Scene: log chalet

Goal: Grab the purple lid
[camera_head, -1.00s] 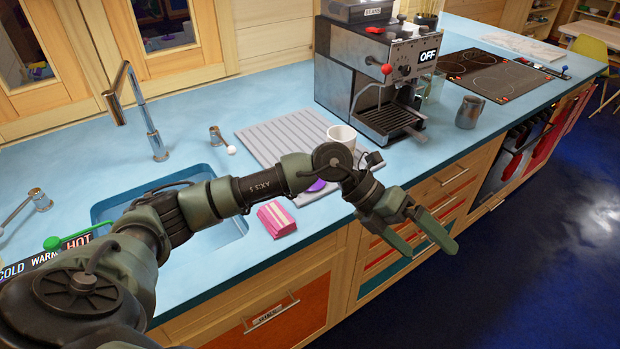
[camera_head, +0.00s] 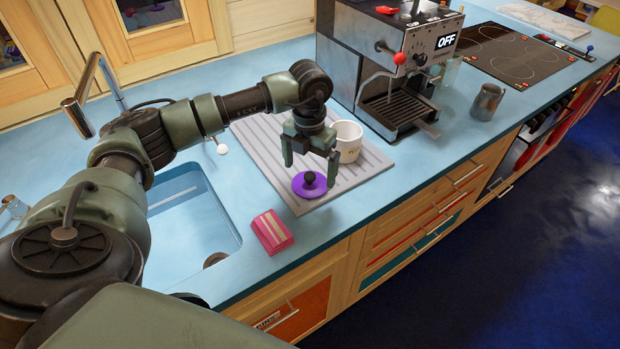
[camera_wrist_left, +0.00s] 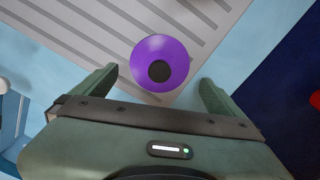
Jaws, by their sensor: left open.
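The purple lid (camera_head: 303,187) is a round disc with a dark knob. It lies flat near the front corner of the grey ribbed drying mat (camera_head: 262,142). My left gripper (camera_head: 310,170) is open and empty, pointing down just above the lid. In the left wrist view the lid (camera_wrist_left: 152,50) shows ahead of and between the two spread fingers (camera_wrist_left: 155,85), not touching them as far as I can see. My right gripper is not in view.
A white mug (camera_head: 348,141) stands on the mat close to the right of my gripper. A pink sponge (camera_head: 272,232) lies near the counter edge. The sink (camera_head: 185,225) is to the left; a coffee machine (camera_head: 385,70) and a metal jug (camera_head: 485,102) are to the right.

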